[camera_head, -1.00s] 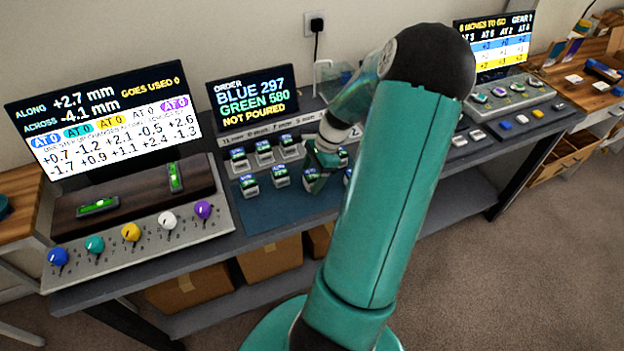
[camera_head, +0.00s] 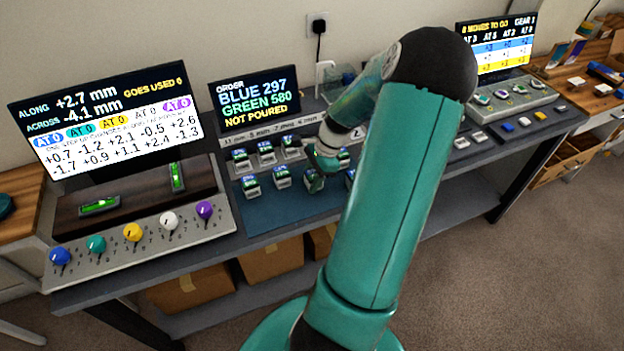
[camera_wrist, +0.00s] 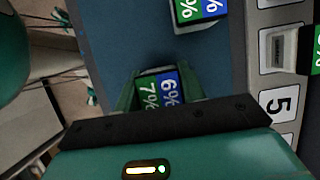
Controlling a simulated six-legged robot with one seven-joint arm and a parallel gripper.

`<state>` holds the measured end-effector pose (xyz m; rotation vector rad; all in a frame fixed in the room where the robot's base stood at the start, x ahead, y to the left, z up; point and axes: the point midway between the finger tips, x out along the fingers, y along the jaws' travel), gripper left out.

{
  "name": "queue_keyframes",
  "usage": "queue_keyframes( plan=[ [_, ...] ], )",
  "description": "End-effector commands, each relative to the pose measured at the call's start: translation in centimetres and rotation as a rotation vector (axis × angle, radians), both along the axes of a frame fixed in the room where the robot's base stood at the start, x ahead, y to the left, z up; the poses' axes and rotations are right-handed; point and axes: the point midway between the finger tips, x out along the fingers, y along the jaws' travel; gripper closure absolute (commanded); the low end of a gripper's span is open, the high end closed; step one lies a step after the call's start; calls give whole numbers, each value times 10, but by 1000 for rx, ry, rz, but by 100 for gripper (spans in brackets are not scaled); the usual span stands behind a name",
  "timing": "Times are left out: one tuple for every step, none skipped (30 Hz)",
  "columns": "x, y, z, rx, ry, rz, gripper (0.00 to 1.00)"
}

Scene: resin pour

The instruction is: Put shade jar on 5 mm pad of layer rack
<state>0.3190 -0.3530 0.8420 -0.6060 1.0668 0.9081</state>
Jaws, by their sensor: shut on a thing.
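My gripper (camera_head: 316,172) is shut on a shade jar, low over the blue mat in the head view. The held jar (camera_wrist: 160,88) shows in the wrist view with a green and blue label reading 7% and 6%. I cannot tell whether it touches the mat. The layer rack (camera_head: 250,138) stands behind, with a strip of mm marks that are hard to read. Jars stand on its left part. In the wrist view the rack is at right, with a white plate marked 5 (camera_wrist: 284,103); the 5 mm pad is not clearly readable.
Other jars (camera_head: 251,186) and (camera_head: 281,178) stand on the blue mat (camera_head: 270,212), left of my gripper. Another jar (camera_wrist: 200,12) is near the held one in the wrist view. A dial panel (camera_head: 140,240) is at left. My arm hides the mat's right part.

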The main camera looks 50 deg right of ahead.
Motion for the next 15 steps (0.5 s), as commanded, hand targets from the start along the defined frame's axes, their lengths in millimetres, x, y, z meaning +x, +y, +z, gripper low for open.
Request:
queue_keyframes(
  plan=[
    [0, -1, 4, -2, 0, 1, 89],
    [0, -1, 6, -2, 0, 1, 89],
    [0, -1, 10, -4, 0, 0, 89],
    [1, -1, 14, -4, -1, 0, 89],
    [1, -1, 19, -4, -1, 0, 89],
    [1, -1, 25, -5, -1, 0, 89],
    [1, 0, 31, -6, -2, 0, 89],
    [-2, 3, 34, -5, 0, 0, 89],
    [-6, 7, 38, -4, 1, 1, 89],
    [-8, 9, 42, -4, 1, 1, 89],
    [-10, 12, 47, -4, 1, -2, 89],
    [-13, 16, 52, -5, 1, -1, 89],
    [-15, 19, 57, -5, 1, 0, 89],
    [-17, 22, 62, -4, 0, -1, 89],
    [-20, 26, 67, -4, 0, -1, 89]
  ],
)
